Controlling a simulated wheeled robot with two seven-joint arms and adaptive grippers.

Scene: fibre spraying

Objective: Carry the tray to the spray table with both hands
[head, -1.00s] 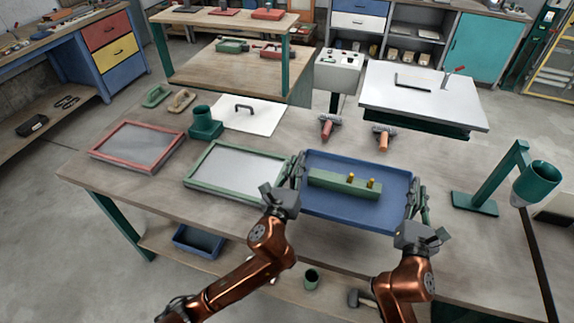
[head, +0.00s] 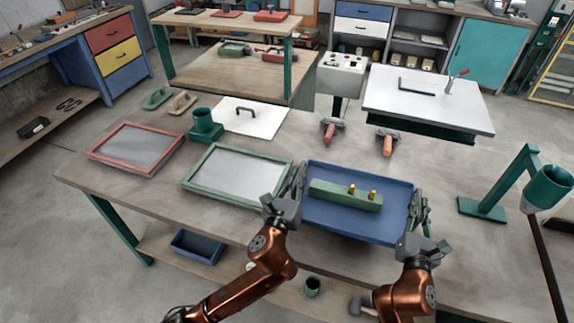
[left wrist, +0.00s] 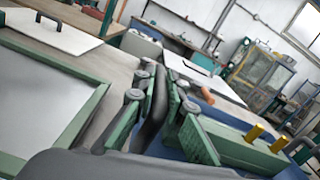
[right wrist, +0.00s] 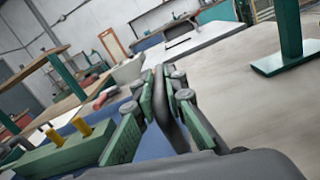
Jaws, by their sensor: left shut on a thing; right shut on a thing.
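The blue tray (head: 350,222) is in the middle of the head view, at the front part of the long wooden workbench. A green block (head: 335,195) with two brass pegs lies in it. My left gripper (head: 298,180) is shut on the tray's left side; the left wrist view shows its fingers (left wrist: 163,105) closed there. My right gripper (head: 415,205) is shut on the tray's right side, also seen in the right wrist view (right wrist: 168,95). The tray looks roughly level; its gap above the bench is unclear. A white-topped table (head: 465,108) stands behind the bench, at right.
A green-framed screen (head: 235,173) lies close left of the tray, with a red-framed screen (head: 138,147) beyond. Two handled tools (head: 387,145) lie behind the tray. A green lamp-like stand (head: 500,195) is at right. A grey control box (head: 341,75) stands behind.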

